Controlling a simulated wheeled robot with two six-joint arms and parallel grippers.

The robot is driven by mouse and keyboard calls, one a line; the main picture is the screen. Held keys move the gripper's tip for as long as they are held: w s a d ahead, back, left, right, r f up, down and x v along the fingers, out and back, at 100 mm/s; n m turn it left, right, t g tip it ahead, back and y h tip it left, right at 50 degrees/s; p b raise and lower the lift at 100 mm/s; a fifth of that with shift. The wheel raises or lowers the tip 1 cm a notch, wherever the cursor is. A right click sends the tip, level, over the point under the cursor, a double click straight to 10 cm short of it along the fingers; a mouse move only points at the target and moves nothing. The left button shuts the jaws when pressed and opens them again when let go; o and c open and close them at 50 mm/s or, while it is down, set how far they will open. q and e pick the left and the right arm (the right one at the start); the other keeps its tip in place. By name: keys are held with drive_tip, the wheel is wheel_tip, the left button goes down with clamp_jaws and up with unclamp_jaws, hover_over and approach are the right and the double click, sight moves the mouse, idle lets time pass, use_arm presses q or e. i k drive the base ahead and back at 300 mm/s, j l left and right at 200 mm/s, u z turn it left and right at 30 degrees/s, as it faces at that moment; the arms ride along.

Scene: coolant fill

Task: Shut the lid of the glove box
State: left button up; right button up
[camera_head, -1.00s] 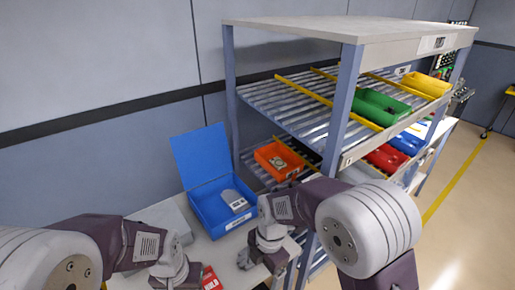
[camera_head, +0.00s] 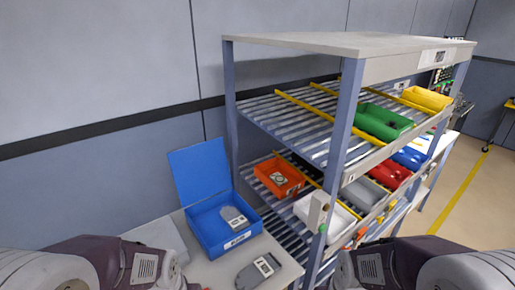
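The glove box is taken to be the blue box (camera_head: 217,243) on the light table at centre left. Its blue lid (camera_head: 199,171) stands open, raised at the back and leaning slightly backward. A grey device with a white label (camera_head: 234,217) lies inside the box. My two arms come in at the bottom left and bottom right. Only their dark and pale links show. Both grippers are below the picture edge, so their fingers are hidden.
A second grey device (camera_head: 258,271) lies on the table (camera_head: 218,272) in front of the box. A shelf rack (camera_head: 340,130) with orange, green and yellow bins stands close on the right. A grey wall is behind.

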sight(201, 172)
drive_tip(key=i+j, duration=0.2)
drive_tip(key=i, duration=0.25)
drive_tip(key=i+j, duration=0.25)
drive_tip(key=i, duration=0.25)
drive_tip(key=u, duration=0.05)
